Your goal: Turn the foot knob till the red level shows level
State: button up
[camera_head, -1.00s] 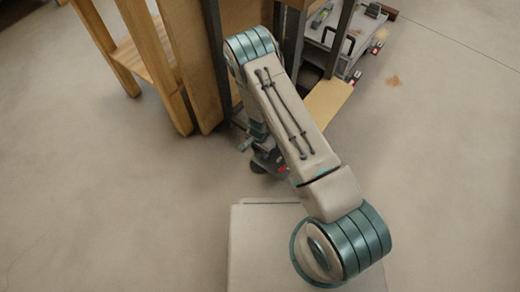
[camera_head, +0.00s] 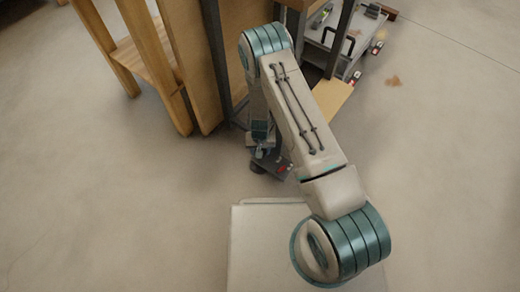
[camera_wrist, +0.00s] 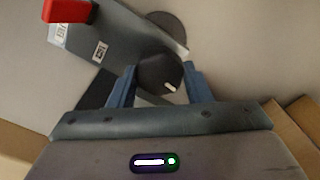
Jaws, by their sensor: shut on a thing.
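The foot knob (camera_wrist: 160,72) is a dark round knob with a white mark on its top, at the middle of the wrist view. My gripper (camera_wrist: 161,86) has its two blue fingers on either side of the knob, shut on it. The red level (camera_wrist: 67,10) sits on a grey plate at the top left of the wrist view, partly cut off. Its bubble cannot be read. In the head view the red level (camera_head: 282,168) shows as a small red spot beside my gripper, low by the bench. My arm hides most of the knob there.
The grey plate (camera_wrist: 110,38) carries white labels, and a round grey foot disc (camera_wrist: 168,26) shows behind it. Wooden bench parts (camera_head: 150,60) stand at the left. A grey cart (camera_head: 340,40) stands behind at the right. Bare floor (camera_head: 440,180) lies open to the right.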

jog(key=shift+n, duration=2.2)
jog(key=o, duration=1)
jog(key=shift+r, duration=0.1)
notch_tip(320, 180, up, 14)
jog(key=p, duration=0.5)
jog(key=shift+p, duration=0.4)
jog(key=shift+f, duration=0.2)
